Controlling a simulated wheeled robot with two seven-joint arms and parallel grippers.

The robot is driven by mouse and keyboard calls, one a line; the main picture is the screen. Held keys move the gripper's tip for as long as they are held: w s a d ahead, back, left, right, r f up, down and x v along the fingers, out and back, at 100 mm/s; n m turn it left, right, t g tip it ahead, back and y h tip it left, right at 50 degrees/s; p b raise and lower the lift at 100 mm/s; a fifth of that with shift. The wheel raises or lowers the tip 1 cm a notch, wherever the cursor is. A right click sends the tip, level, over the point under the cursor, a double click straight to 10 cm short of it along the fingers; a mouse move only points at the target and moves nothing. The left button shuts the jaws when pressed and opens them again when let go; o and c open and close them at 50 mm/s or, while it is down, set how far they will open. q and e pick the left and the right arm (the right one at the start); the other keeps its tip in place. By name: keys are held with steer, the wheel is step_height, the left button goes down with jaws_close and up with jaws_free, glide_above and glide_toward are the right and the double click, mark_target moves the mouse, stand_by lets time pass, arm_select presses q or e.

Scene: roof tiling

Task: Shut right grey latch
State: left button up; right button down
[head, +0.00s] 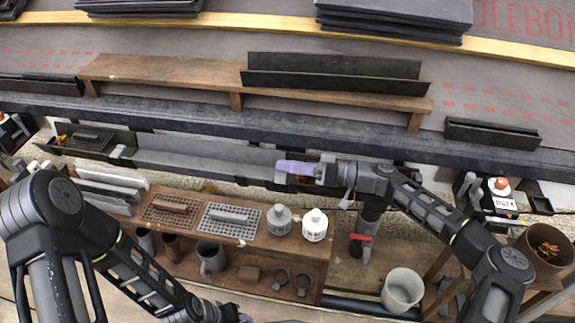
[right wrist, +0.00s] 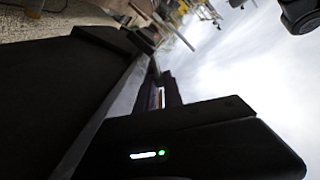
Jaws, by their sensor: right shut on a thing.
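A grey gutter length (head: 205,158) runs along the roof's eave, with a left grey latch (head: 121,153) at its left joint. My right gripper (head: 296,169), with purple fingertips, is at the right joint. It is shut on the right grey latch, which it mostly hides; whether the latch lies flat cannot be told. In the right wrist view the dark gripper body (right wrist: 190,135) fills the lower part and the held part is too dark to make out. My left gripper (head: 235,317) is at the bottom edge, mostly cut off.
Below the gutter stands a wooden bench (head: 255,258) with a white pot (head: 315,225), a grey pot (head: 279,219) and perforated trays (head: 228,220). A wooden shelf (head: 165,72) and dark slates (head: 395,15) lie on the roof.

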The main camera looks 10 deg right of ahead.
stand_by(0.3)
steer(key=c, duration=1.5)
jaws_free()
steer(key=shift+o, duration=0.2)
step_height(320, 180, up, 10)
steer(key=p, duration=0.4)
